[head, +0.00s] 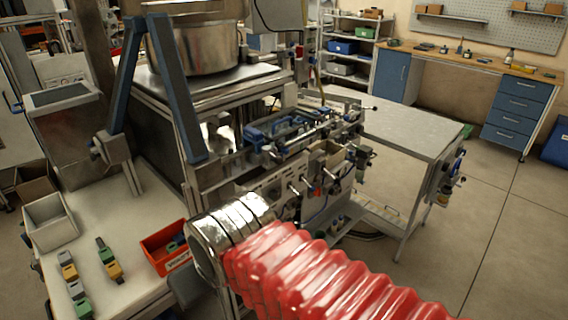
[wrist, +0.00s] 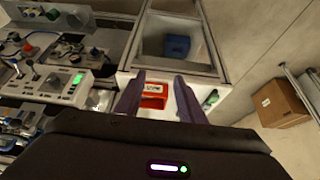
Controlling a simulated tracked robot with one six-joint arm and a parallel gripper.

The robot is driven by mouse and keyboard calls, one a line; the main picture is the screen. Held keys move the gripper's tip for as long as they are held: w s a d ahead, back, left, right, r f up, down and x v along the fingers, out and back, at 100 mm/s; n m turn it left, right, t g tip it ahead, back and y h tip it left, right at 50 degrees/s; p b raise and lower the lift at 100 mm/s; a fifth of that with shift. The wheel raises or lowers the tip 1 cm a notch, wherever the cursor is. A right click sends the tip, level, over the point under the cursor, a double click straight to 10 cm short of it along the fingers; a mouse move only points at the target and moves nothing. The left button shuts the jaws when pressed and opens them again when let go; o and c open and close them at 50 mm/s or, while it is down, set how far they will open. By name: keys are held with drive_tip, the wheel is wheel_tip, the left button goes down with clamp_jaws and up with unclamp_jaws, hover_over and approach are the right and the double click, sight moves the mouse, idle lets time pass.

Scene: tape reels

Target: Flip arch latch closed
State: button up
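I cannot pick out an arch-shaped latch with certainty in either view. In the head view, a machine (head: 290,185) with a metal front panel fills the middle. Blue clamp-like parts and rods (head: 285,130) lie along its top, too small to tell whether any is open or shut. My gripper (wrist: 163,80) shows in the wrist view with its two dark fingers apart and nothing seen between them but the scene beyond. The fingers overlap a red bin (wrist: 152,101) in the picture. I cannot make out the fingers in the head view.
A ribbed red sleeve (head: 320,275) and silver duct-like piece (head: 235,222) cover the head view's lower middle. Two blue bars (head: 176,85) slope at left. A red bin (head: 160,262) sits on the white table. A control panel (wrist: 62,84) is at the wrist view's left.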

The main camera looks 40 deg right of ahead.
drive_tip(key=w+d+f+m+t+y, duration=0.15)
drive_tip(key=d+m+y, duration=0.25)
drive_tip(key=m, duration=0.6)
drive_tip(key=w+d+f+m+y, duration=0.2)
drive_tip(key=w+d+m+y, duration=0.15)
drive_tip(key=m, duration=0.55)
drive_tip(key=s+d+r+m+t+h, duration=0.2)
drive_tip(key=d+m+t, duration=0.1)
drive_tip(key=d, duration=0.5)
drive_tip(key=s+d+r+m+t+h, duration=0.1)
drive_tip(key=d+r+m+t+h, duration=0.1)
drive_tip(key=d+m, duration=0.4)
drive_tip(key=s+d+r+m+t+h, duration=0.2)
drive_tip(key=d+m+t, duration=0.3)
drive_tip(key=d, duration=0.5)
drive_tip(key=shift+s+r+t+h, duration=0.3)
drive_tip(key=shift+r+t+h, duration=0.15)
drive_tip(key=shift+r, duration=0.45)
drive_tip(key=shift+w, duration=0.1)
